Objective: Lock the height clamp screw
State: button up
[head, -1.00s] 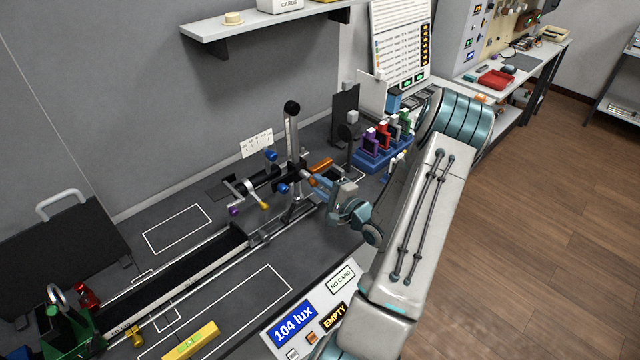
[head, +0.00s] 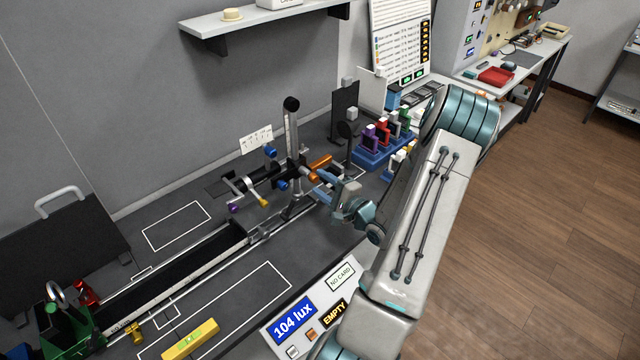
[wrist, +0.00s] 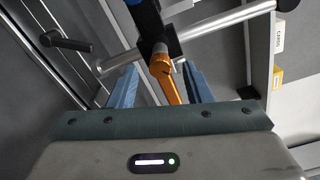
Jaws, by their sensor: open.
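An orange lever handle (head: 320,162) sticks out to the right of the post's clamp block. Blue knobs (head: 271,153) also sit on this assembly; no label shows which part is the height clamp screw. My gripper (head: 324,184) is beside the post, just below the orange lever in the head view. In the wrist view my gripper (wrist: 160,84) is open, with one blue finger on each side of the orange lever (wrist: 166,80). Contact with the lever cannot be told.
A blue rack (head: 378,155) with coloured holders stands behind my gripper. A crank-like part with purple and yellow tips (head: 247,192) is left of the post. A yellow level (head: 190,340) lies at the front. A meter panel (head: 315,310) reads 104 lux.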

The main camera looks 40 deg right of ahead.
jog(key=s+d+b, duration=0.1)
jog(key=s+b, duration=0.1)
jog(key=s, duration=1)
jog(key=shift+s+d, duration=0.2)
jog(key=shift+d, duration=0.15)
jog(key=shift+w, duration=0.1)
